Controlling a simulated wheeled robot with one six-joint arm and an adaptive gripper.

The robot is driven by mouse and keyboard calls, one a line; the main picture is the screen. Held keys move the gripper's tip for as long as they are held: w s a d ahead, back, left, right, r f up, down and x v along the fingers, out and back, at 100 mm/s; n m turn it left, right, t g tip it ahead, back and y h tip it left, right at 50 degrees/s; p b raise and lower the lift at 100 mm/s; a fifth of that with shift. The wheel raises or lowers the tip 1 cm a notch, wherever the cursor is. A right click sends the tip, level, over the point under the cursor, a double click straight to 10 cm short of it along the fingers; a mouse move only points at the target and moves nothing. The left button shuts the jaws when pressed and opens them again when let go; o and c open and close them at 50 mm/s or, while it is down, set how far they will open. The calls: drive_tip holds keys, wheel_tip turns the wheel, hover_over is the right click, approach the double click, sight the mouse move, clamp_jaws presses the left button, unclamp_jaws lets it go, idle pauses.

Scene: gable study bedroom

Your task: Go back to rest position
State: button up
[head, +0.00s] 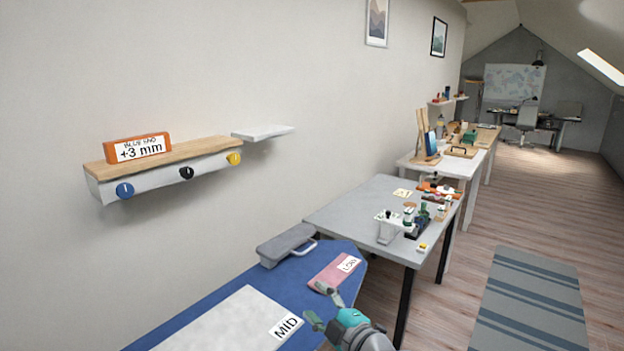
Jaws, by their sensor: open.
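My gripper (322,306) is at the bottom middle of the head view, with its two grey fingers spread apart. I see nothing between the fingers. It is over or near the front edge of the blue-topped table (215,304); its exact height above the top I cannot tell. A pink pad marked LOW (332,272) lies just beyond the fingers. A pale board marked MID (228,322) lies to their left. The lower part of my arm is cut off by the picture's bottom edge.
A grey block with a handle (286,244) stands at the blue table's back. A wall shelf (165,168) has knobs and an orange sign. A grey table (345,214) with small items stands beyond. Wooden floor (436,311) and a striped rug (531,303) are clear at right.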

drive_tip(key=s+d+f+m+t+h, duration=0.1)
drive_tip(key=s+d+f+m+h, duration=0.2)
drive_tip(key=s+d+f+m, duration=0.55)
drive_tip(key=s+d+f+m+h, duration=0.3)
drive_tip(key=s+f+h, duration=0.1)
drive_tip(key=s+f, duration=0.95)
drive_tip(key=s+d+r+m+h, duration=0.1)
drive_tip(key=s+d+r+m, duration=0.1)
drive_tip(key=s, duration=0.8)
drive_tip(key=s+d+r+m+h, duration=0.1)
drive_tip(key=s+r+m, duration=0.2)
drive_tip(key=s, duration=0.8)
drive_tip(key=s+d+r+m, duration=0.2)
drive_tip(key=s+m, duration=0.1)
drive_tip(key=s, duration=0.7)
drive_tip(key=shift+s+d+r+h, duration=0.15)
drive_tip(key=shift+s+d+h, duration=0.15)
drive_tip(key=shift+h, duration=0.1)
